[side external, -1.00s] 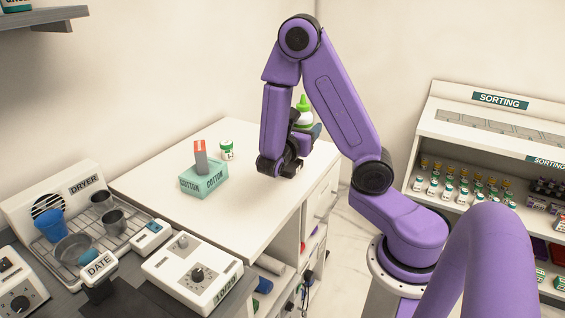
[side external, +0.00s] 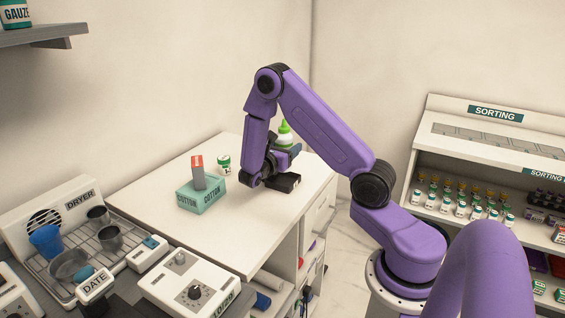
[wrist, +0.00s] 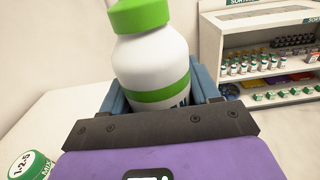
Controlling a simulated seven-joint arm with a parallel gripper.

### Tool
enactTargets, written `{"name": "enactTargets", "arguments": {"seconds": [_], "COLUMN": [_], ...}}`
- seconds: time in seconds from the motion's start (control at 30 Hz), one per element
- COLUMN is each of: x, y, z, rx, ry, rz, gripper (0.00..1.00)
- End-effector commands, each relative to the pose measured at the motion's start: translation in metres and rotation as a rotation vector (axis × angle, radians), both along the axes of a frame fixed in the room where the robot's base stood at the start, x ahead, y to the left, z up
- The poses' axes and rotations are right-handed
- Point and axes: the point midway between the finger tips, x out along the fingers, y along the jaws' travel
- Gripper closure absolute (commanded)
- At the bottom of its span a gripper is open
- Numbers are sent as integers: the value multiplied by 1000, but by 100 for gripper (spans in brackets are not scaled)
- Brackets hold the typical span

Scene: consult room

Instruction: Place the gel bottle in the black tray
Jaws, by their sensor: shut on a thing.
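The gel bottle (side external: 284,136) is white with a green cap and a green band. It stands upright in my gripper (side external: 290,151), over the far right part of the white counter. In the wrist view the gel bottle (wrist: 152,65) sits between the two blue fingers of my gripper (wrist: 162,88), which is shut on it. A small black tray (side external: 286,184) lies on the counter near its right edge, partly hidden behind my wrist. Whether the bottle's base touches anything is hidden. The tray does not show in the wrist view.
The counter's front left is clear. Sorting shelves (side external: 470,190) stand to the right.

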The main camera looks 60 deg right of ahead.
Motion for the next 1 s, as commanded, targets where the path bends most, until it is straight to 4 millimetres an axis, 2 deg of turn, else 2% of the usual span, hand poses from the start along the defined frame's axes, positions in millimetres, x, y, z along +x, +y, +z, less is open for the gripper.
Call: {"name": "enactTargets", "arguments": {"seconds": [0.1, 0.2, 0.37, 0.63, 1.0], "x": [10, 16, 20, 23, 23], "y": [-7, -11, -13, -15, -15], "z": [-15, -22, -29, -58, -63], "rx": [-1, -1, -2, -1, -2], "ry": [1, 0, -1, 1, -2], "rz": [-2, -2, -1, 0, -1], "gripper": [81, 81, 81, 81, 81]}}
